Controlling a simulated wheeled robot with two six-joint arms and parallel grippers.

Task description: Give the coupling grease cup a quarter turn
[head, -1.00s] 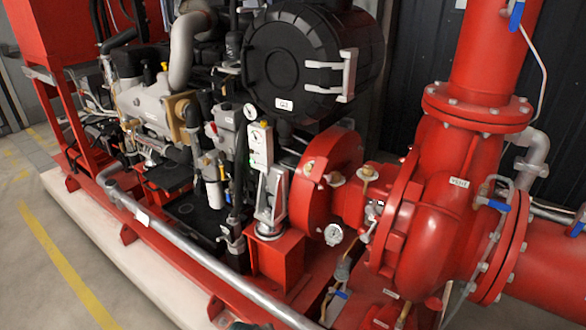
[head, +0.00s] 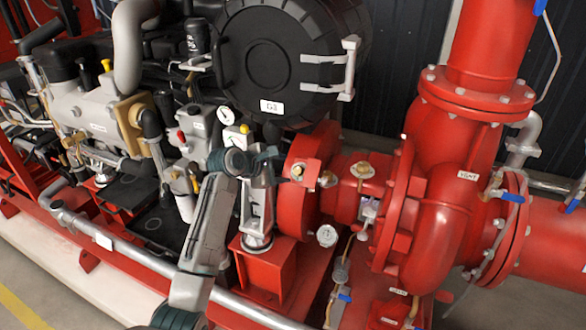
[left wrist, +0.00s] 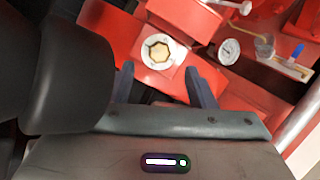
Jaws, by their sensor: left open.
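In the left wrist view a brass hexagonal cup (left wrist: 158,50) sits in a pale round collar on a red face. My left gripper (left wrist: 160,78) is open, with its two fingertips below and to either side of the cup, apart from it. In the head view my left gripper (head: 282,166) is raised at the red coupling housing (head: 308,205). I cannot tell for sure which one matches the wrist view. My right gripper is not in view.
A gauge (head: 327,236) and valve piping with a blue handle are below the coupling. The red pump (head: 437,215) stands right, the black round housing (head: 275,60) above, the engine left. A grey rail (head: 150,262) runs along the front. Bare floor is at lower left.

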